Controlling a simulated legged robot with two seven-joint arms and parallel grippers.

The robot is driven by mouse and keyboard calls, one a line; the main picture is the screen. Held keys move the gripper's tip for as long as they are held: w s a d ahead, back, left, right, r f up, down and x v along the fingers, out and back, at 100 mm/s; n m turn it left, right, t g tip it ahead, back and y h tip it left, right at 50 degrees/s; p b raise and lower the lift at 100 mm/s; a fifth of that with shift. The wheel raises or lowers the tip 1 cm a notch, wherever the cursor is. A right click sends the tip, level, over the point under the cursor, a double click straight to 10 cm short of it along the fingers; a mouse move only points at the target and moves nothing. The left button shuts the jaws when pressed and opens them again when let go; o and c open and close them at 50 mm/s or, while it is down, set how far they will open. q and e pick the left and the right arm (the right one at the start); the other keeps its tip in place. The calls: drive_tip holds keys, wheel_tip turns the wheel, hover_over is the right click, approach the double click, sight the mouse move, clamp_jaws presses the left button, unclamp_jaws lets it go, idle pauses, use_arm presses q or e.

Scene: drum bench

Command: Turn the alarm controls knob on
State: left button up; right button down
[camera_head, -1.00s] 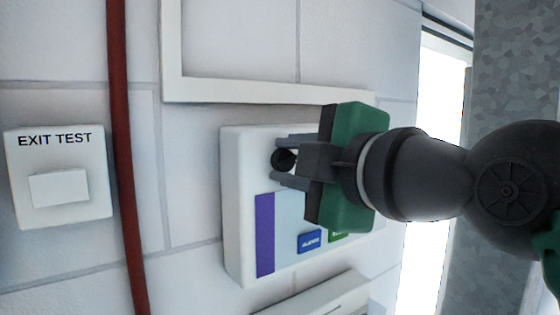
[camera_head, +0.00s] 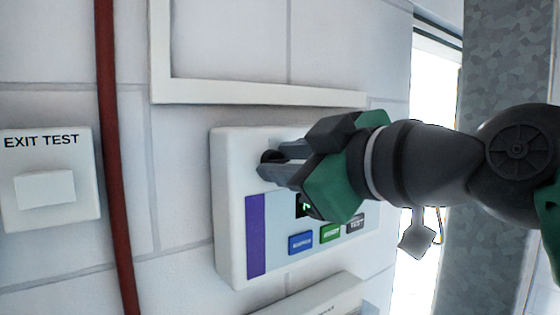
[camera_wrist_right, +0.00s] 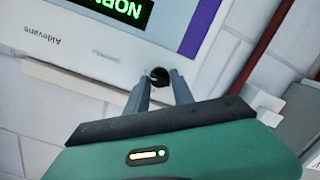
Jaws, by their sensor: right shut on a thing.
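The alarm control panel (camera_head: 228,205) is a white box on the wall, with a purple strip and a small dark display (camera_head: 303,206) partly hidden behind my gripper. The round black knob (camera_head: 268,157) is at its upper left; it also shows in the right wrist view (camera_wrist_right: 160,75). My right gripper (camera_head: 272,166) reaches in from the right and is shut on the knob, one finger on each side. The gripper is rolled to a tilt. The wrist view shows part of the green lettering on the display (camera_wrist_right: 122,9). My left gripper is not in view.
Blue (camera_head: 300,243), green (camera_head: 331,233) and grey (camera_head: 356,223) buttons sit low on the panel. A red pipe (camera_head: 113,150) and an EXIT TEST switch (camera_head: 45,185) are to the left. A white frame (camera_head: 260,93) is above, and another white box (camera_head: 320,298) is below.

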drive_tip(key=shift+w+a+f, duration=0.1)
drive_tip(key=shift+f, duration=0.25)
drive_tip(key=c, duration=1.4)
unclamp_jaws()
drive_tip(key=shift+o, duration=1.4)
drive_tip(key=shift+r, duration=0.15)
drive_tip(key=shift+d, duration=0.2)
